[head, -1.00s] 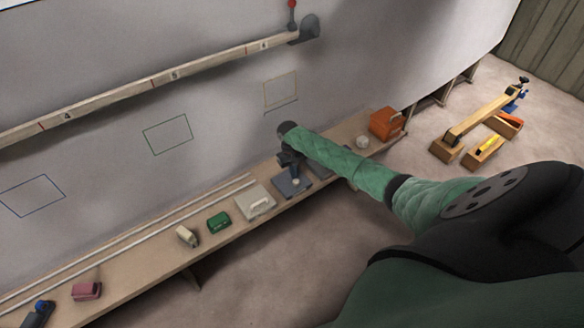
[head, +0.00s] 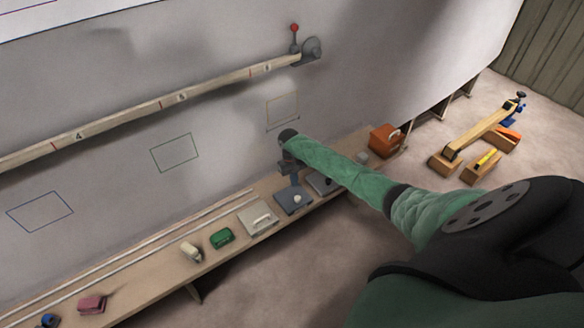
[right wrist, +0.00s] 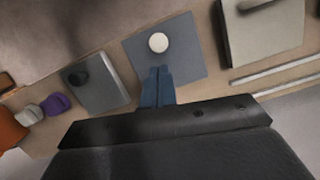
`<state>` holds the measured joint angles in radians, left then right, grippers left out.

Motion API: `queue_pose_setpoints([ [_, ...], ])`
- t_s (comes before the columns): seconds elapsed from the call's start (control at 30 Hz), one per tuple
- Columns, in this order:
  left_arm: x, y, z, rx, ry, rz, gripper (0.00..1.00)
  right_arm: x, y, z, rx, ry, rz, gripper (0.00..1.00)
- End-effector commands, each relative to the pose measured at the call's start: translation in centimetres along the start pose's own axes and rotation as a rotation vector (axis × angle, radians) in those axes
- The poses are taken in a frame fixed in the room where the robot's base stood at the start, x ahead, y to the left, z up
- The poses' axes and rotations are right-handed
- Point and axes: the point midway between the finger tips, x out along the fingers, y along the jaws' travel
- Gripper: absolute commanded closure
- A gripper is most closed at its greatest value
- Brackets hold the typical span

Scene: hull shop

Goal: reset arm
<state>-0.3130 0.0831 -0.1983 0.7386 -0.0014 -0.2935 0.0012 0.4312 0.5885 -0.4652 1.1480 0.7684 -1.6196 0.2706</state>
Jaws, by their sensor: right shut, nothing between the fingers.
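My right arm reaches in from the right in the head view, in a green sleeve. Its dark blue-grey right gripper (head: 289,180) hangs pointing down above the bench, near a grey square plate with a white round knob (head: 294,199). In the right wrist view the two blue fingertips (right wrist: 157,70) are together with nothing between them. They overlap the near part of the grey plate (right wrist: 187,63) in that picture, below its white knob (right wrist: 158,42). I cannot tell how high above the plate they are. My left gripper is in neither view.
The narrow bench (head: 145,285) runs along the grey hull wall (head: 215,120). It holds a pale handled plate (head: 258,220), green block (head: 222,237), cream block (head: 191,251), pink block (head: 92,304) and orange box (head: 386,141). A numbered batten (head: 120,120) crosses the wall. Floor is clear in front.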

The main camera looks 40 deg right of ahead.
Motion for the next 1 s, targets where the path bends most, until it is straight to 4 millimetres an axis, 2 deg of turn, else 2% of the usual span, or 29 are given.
queue_pose_setpoints([
  [0.03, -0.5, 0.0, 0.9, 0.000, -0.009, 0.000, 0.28, -1.0, 0.1, 0.0, 0.001, 0.001, 0.000, 1.00],
  [0.23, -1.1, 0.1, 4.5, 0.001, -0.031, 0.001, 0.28, -3.0, 0.4, -0.1, 0.003, 0.003, 0.000, 1.00],
  [0.33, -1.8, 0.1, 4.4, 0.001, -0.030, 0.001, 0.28, -4.1, 0.5, -0.1, 0.003, 0.004, -0.001, 1.00],
  [0.53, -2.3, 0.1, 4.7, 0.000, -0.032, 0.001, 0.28, -5.0, 0.7, -0.2, 0.003, 0.004, -0.001, 1.00],
  [0.83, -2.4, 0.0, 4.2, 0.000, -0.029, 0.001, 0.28, -4.8, 0.3, 0.0, -0.005, 0.005, 0.000, 1.00],
  [0.93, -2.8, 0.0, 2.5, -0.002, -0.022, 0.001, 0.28, -3.8, -1.3, 0.9, -0.034, 0.011, 0.001, 1.00],
  [1.0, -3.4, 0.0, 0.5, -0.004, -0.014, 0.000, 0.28, -2.8, -2.9, 2.0, -0.066, 0.019, 0.004, 1.00],
])
